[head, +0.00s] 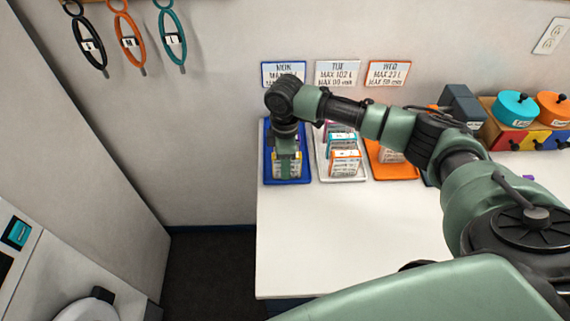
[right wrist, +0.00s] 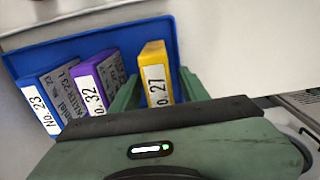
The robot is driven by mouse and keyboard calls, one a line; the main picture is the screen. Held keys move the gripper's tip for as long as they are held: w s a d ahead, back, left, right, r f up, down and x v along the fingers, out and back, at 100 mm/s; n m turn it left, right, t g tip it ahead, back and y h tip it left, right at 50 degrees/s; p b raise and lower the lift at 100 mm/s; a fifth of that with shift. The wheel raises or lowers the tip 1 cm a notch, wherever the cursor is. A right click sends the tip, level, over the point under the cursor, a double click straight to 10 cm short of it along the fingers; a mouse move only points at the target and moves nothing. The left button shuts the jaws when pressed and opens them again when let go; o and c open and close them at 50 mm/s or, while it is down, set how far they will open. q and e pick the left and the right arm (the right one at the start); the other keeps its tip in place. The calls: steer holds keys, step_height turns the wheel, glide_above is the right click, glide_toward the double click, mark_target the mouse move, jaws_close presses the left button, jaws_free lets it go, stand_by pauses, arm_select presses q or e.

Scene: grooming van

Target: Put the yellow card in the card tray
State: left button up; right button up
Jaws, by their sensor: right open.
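The yellow card (right wrist: 157,75), labelled No. 27, stands upright in the blue card tray (right wrist: 172,32), at the right of the row in the right wrist view. My right gripper (right wrist: 158,92) is open, with one green finger on each side of the yellow card; I cannot tell whether they touch it. In the head view my right gripper (head: 287,165) points down over the blue tray (head: 266,178) under the MON sign and hides most of its cards. My left gripper is not in view.
A purple card (right wrist: 92,80) and a blue card (right wrist: 42,103) stand left of the yellow one. A white tray (head: 322,170) and an orange tray (head: 400,173), both holding cards, stand to the right. The front of the white counter (head: 340,235) is clear.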

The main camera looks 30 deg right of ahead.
step_height(320, 180, up, 11)
steer(key=shift+r+b, duration=0.2)
steer(key=shift+b, duration=1)
